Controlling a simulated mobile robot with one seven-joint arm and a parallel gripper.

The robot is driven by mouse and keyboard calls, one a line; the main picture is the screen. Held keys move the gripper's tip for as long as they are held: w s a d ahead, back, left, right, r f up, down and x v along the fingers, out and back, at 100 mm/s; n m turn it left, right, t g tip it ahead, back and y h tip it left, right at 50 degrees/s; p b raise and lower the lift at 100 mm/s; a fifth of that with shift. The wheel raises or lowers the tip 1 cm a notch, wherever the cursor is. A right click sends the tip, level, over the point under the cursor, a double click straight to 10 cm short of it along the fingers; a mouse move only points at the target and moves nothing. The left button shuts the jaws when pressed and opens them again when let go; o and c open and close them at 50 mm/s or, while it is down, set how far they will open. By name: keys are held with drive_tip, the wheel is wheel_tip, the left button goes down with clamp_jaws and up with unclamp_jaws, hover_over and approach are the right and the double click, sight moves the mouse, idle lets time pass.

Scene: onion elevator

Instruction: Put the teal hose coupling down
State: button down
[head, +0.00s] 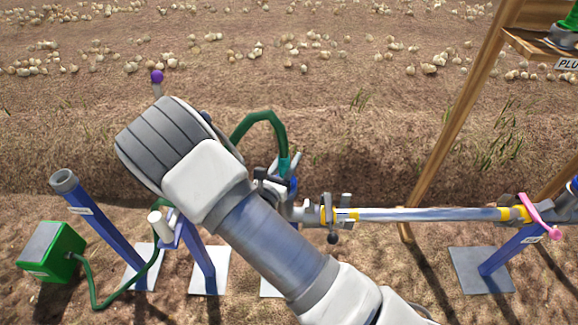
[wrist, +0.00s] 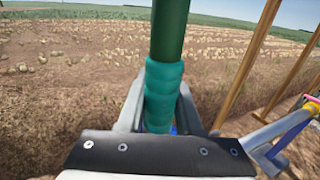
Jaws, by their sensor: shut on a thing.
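The teal hose coupling (head: 284,165) is at the end of a dark green hose (head: 262,120) that arches up and back behind my arm. My gripper (head: 276,184) is shut on the coupling, near the left end of the metal pipe. In the wrist view the ribbed teal coupling (wrist: 163,85) stands upright between the two grey fingers (wrist: 160,112), with the hose (wrist: 169,28) rising from its top. The coupling's lower end is hidden by the gripper, so I cannot tell whether it touches anything below.
A silvery pipe (head: 430,214) with yellow bands runs right to a pink handle (head: 541,214). Blue posts (head: 108,235) stand at left, one beside a white cylinder (head: 160,222). A green box (head: 50,252) has a hose. A wooden frame (head: 462,115) with a shelf stands right.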

drive_tip(key=shift+f, duration=0.85)
drive_tip(key=shift+f, duration=0.1)
drive_tip(key=shift+f+b, duration=0.25)
drive_tip(key=shift+b, duration=0.1)
drive_tip(key=c, duration=0.6)
unclamp_jaws()
drive_tip(key=shift+r, duration=0.1)
